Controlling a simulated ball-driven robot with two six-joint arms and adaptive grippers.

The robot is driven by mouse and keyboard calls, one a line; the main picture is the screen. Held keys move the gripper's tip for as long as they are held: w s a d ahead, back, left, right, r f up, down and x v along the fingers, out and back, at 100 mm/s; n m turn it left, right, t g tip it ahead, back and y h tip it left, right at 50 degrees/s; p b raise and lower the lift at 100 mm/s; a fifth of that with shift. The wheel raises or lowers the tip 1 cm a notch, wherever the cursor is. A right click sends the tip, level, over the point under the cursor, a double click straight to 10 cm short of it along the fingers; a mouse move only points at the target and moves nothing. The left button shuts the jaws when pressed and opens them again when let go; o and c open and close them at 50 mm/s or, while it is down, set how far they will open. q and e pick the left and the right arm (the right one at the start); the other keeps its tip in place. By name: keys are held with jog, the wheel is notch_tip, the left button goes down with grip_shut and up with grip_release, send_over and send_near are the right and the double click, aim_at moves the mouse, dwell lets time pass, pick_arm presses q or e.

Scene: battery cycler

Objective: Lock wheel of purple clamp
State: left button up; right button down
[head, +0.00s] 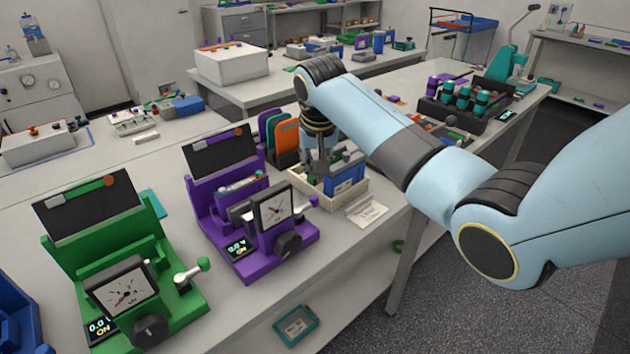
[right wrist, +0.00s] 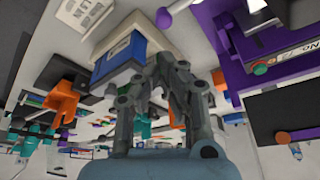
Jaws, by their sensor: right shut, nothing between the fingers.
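The purple clamp (head: 262,262) stands on the bench in the middle of the head view, with a round dial on its front. Its dark wheel (head: 288,245) is at the lower right of the dial. A pale lever with a purple ball end (head: 313,200) sticks out on its right side. The clamp also shows at the upper right of the right wrist view (right wrist: 232,72). My right gripper (head: 323,172) points down beyond the clamp and to its right, apart from it. In the right wrist view its fingers (right wrist: 177,62) are together and empty. My left gripper is not in view.
A pale tray (head: 345,200) holding a blue box (head: 346,186) is beside my right gripper. A green clamp (head: 180,305) stands left of the purple one. Upright orange and dark panels (head: 287,140) stand behind. Bench in front of the purple clamp is clear.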

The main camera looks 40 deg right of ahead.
aim_at(306, 205)
jog(key=x, duration=0.5)
jog(key=shift+w+f, duration=0.15)
jog(key=shift+f, duration=0.2)
jog(key=shift+w+d+f, duration=0.1)
jog(key=shift+d+f, duration=0.05)
jog(key=shift+f, duration=0.35)
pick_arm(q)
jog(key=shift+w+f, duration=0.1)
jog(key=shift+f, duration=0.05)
